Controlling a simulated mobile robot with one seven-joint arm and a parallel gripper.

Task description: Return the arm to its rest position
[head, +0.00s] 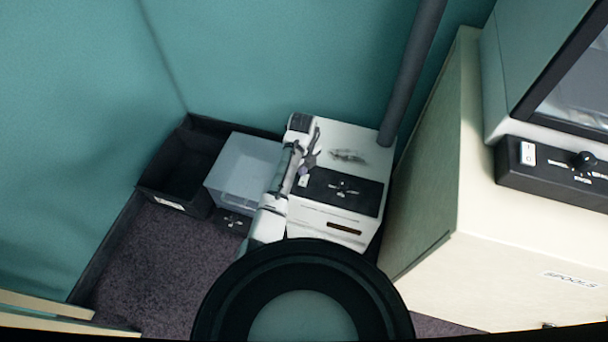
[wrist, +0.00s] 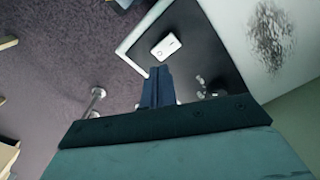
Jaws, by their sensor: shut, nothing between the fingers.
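My arm (head: 275,201) reaches out over a white machine (head: 362,134) in the head view. My gripper (wrist: 157,74) shows in the wrist view with its dark fingers together and nothing between them. It is above the machine's black control panel (head: 358,194), which also shows in the wrist view (wrist: 196,45). A white rocker switch (wrist: 167,46) on that panel lies just beyond the fingertips. I cannot tell the exact gap between them. In the head view the fingertips are small and hard to make out.
A pale grey box (head: 241,167) and a black bin (head: 169,177) stand left of the machine. A dark pole (head: 411,73) rises behind it. A cream cabinet (head: 515,245) bears another machine (head: 549,188) at right. Teal walls close the back. Carpet (head: 150,262) is open at lower left.

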